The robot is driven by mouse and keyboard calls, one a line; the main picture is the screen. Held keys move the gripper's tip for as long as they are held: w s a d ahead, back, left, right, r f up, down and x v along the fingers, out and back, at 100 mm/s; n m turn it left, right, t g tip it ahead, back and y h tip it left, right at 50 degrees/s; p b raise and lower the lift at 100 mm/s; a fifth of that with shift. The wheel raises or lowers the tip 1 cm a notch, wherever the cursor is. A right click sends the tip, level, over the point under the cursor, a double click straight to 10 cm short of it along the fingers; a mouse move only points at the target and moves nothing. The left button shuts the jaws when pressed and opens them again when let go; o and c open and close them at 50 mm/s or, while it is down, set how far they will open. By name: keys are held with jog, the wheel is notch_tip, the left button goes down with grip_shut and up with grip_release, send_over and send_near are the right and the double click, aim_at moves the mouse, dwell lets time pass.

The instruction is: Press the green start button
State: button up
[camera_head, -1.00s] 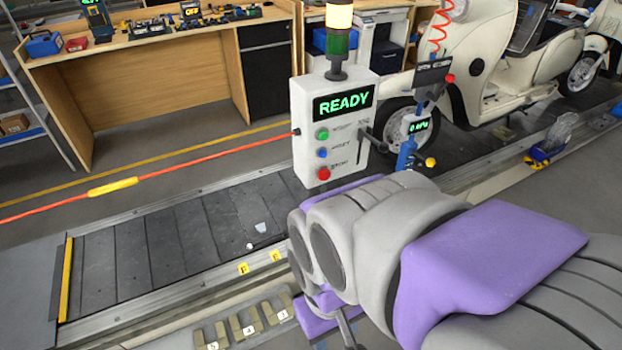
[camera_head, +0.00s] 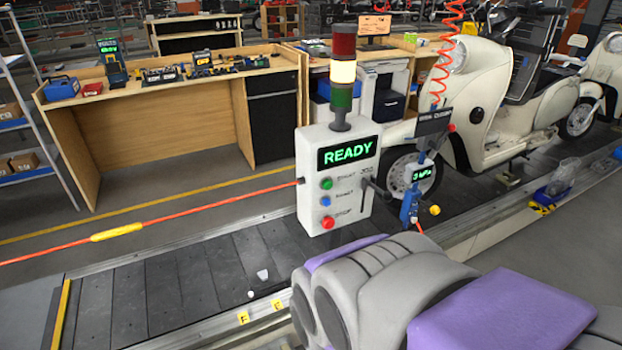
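The green start button (camera_head: 326,184) is the top button on the front of a white control box (camera_head: 312,160). A blue button (camera_head: 325,201) and a red button (camera_head: 327,222) sit below it. The display (camera_head: 347,151) above reads READY. A dark lever (camera_head: 375,190) under the word JOG sticks out at the box's right side. All three buttons are unobstructed. Grey and purple parts of my own body or arm fill the lower right, below and right of the box. My gripper does not show, so its opening and its place relative to the button cannot be seen.
A signal tower (camera_head: 343,75) with its middle lamp lit stands on the box. A blue gauge tool (camera_head: 413,190) hangs right of the box. A cream scooter (camera_head: 480,95) stands behind.

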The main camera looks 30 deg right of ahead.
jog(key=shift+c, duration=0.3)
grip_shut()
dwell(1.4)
